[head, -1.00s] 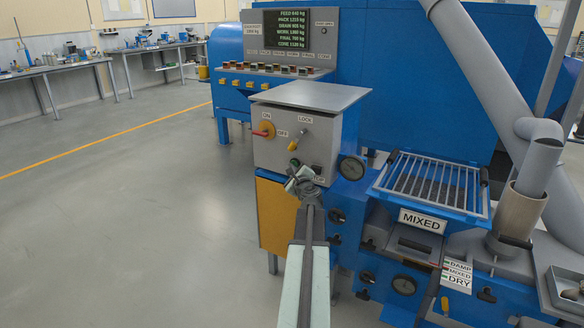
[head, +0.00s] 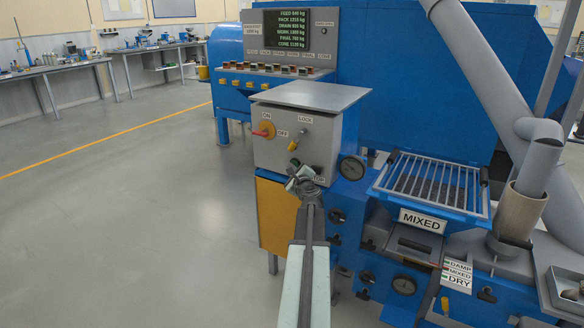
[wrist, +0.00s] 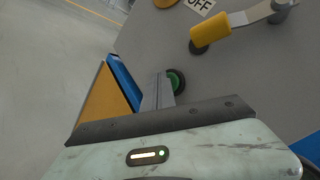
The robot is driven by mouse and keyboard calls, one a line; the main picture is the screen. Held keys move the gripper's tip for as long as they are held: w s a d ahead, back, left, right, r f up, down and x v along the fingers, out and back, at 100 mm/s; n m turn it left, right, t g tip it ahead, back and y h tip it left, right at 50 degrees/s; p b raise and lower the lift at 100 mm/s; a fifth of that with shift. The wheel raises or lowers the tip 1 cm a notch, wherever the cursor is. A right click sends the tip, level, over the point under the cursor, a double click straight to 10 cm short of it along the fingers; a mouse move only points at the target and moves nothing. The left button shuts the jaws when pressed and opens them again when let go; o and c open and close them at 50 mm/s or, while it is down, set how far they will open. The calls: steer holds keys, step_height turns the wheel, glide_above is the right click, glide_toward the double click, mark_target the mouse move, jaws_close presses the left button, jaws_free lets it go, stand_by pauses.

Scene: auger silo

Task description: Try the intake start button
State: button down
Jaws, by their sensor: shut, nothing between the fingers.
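The green button (wrist: 176,80) with a dark rim is on the grey control box (head: 280,146); the wrist view shows it at the tip of my gripper. In the head view my gripper (head: 302,177) is at the lower front of this box and hides part of it, including part of a label. In the wrist view the closed fingers (wrist: 160,91) are narrow, hold nothing and overlap the button's left edge. I cannot tell whether they touch it.
A yellow-handled lever (head: 297,141) under the LOCK label sits above the button, with a red-handled switch (head: 264,130) to its left. Open floor (head: 150,200) lies left.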

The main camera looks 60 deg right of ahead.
steer(key=shift+a, duration=0.75)
steer(key=a, duration=0.5)
stand_by(0.3)
